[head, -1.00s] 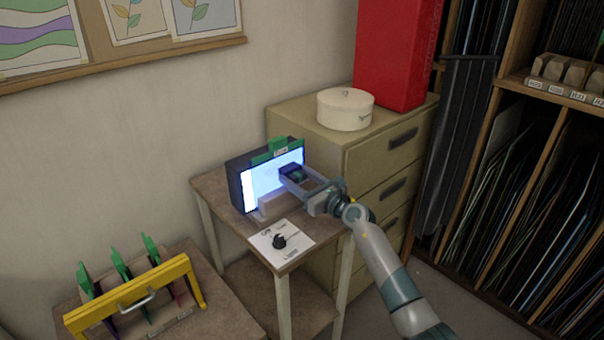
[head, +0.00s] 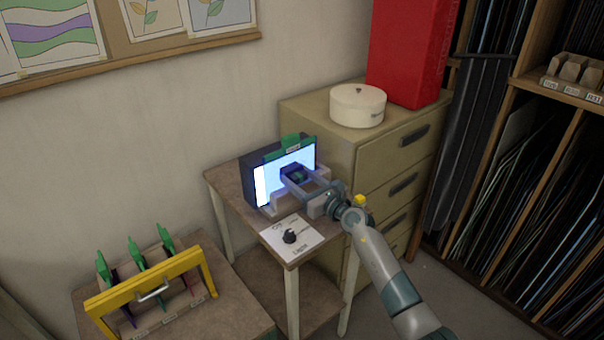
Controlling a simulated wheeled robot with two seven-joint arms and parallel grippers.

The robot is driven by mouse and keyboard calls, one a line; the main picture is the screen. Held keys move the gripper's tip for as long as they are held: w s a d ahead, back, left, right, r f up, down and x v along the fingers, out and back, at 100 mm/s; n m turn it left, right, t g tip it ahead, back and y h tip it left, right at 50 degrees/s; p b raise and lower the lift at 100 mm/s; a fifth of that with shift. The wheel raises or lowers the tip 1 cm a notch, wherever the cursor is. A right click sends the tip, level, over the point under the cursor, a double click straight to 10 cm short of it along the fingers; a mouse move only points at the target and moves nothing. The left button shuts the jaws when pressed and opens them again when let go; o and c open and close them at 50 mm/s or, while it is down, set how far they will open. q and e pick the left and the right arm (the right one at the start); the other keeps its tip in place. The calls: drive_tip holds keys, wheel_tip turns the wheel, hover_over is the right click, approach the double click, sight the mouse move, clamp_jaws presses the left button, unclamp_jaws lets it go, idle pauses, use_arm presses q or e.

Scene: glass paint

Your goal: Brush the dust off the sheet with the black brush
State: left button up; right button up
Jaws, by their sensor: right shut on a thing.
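The lit sheet (head: 273,180) stands upright in front of a dark light box (head: 248,182) on the small table. A green clip (head: 290,147) grips its top edge. My right gripper (head: 297,177) is in front of the sheet, shut on the dark brush (head: 292,173), whose head is close to the sheet's face. I cannot tell whether the bristles touch it. Dust on the sheet is too small to make out. My left gripper is not in view.
A yellow rack (head: 145,293) with green-clipped pieces stands at lower left. A drawer cabinet (head: 375,157) with a round white box (head: 357,105) and a red box (head: 410,50) stands behind at right.

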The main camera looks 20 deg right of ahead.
drive_tip(key=shift+a, duration=0.25)
drive_tip(key=shift+s+a+p, duration=0.35)
drive_tip(key=shift+a+p, duration=0.35)
drive_tip(key=shift+a, duration=0.15)
drive_tip(key=shift+s+a+p, duration=0.35)
drive_tip(key=shift+a+p, duration=0.35)
drive_tip(key=shift+a, duration=0.15)
drive_tip(key=shift+d+r+p, duration=0.1)
drive_tip(key=shift+r+p, duration=0.4)
drive_tip(key=shift+p, duration=0.2)
drive_tip(key=shift+d, duration=0.1)
drive_tip(key=shift+w+d+f+b, duration=0.1)
drive_tip(key=shift+w+d+b, duration=0.25)
drive_tip(key=shift+d, duration=0.3)
drive_tip(key=shift+w+d+f+b, duration=0.1)
drive_tip(key=shift+w+d+b, duration=0.05)
drive_tip(key=shift+d+b, duration=0.4)
drive_tip(key=shift+w+d+r, duration=0.15)
drive_tip(key=shift+w+d, duration=0.05)
drive_tip(key=shift+d, duration=0.35)
